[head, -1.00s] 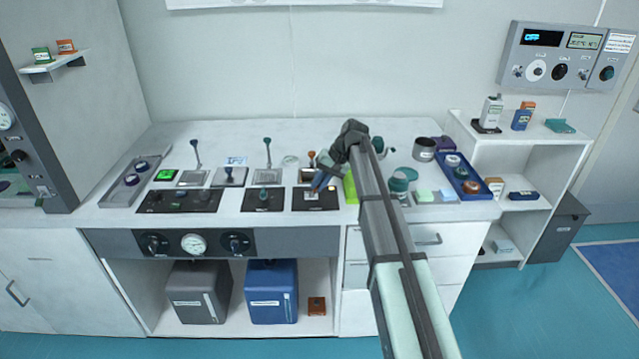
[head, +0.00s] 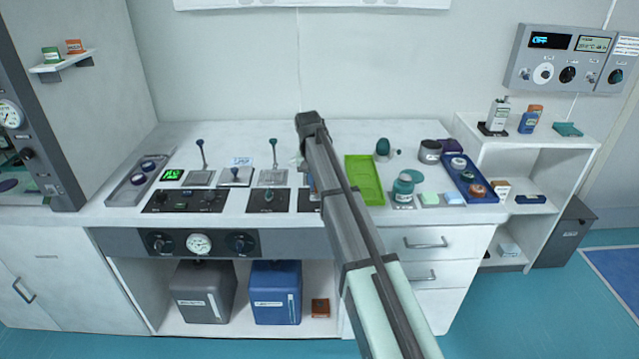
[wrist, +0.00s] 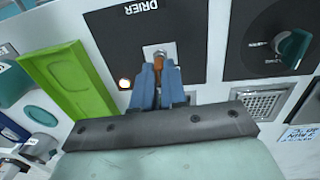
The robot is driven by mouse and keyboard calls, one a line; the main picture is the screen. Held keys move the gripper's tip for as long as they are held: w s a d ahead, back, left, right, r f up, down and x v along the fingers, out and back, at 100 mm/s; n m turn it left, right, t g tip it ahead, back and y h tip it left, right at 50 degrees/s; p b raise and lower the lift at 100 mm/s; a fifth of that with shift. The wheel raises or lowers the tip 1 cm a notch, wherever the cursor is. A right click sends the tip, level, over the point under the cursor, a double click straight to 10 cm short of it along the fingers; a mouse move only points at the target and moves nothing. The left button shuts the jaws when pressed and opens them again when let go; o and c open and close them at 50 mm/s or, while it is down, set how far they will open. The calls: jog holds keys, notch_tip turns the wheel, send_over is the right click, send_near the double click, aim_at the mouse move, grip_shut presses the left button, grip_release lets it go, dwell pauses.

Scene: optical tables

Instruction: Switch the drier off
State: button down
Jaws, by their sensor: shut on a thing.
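The drier panel (wrist: 190,30) is a dark plate marked DRIER in the wrist view. Its switch (wrist: 158,52) is a small lever with an orange-brown grip on a pale metal plate. My gripper (wrist: 158,68) has its blue fingers shut on that grip, one on each side. A small lamp (wrist: 125,84) at the panel's edge looks lit. In the head view my arm covers the switch and most of the fingers. Only a corner of the drier panel (head: 307,202) shows there. I cannot tell the lever's exact tilt.
A green tray (head: 364,180) lies right of my arm, close to the drier panel. Another black panel with a teal knob (head: 268,199) is to the left. Several upright levers stand behind. A teal jar (head: 403,188) and a blue tray (head: 478,190) are further right.

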jog(key=h, duration=0.1)
jog(key=a+h, duration=0.1)
jog(key=h, duration=0.1)
jog(key=a+h, duration=0.1)
jog(key=shift+f+h, duration=0.3)
jog(key=shift+h, duration=0.1)
jog(key=shift+a, duration=0.1)
dwell(0.4)
jog(key=c, duration=1.2)
grip_release()
jog(key=v, duration=1.3)
jog(key=shift+a+r, duration=0.15)
jog(key=shift+a, duration=0.25)
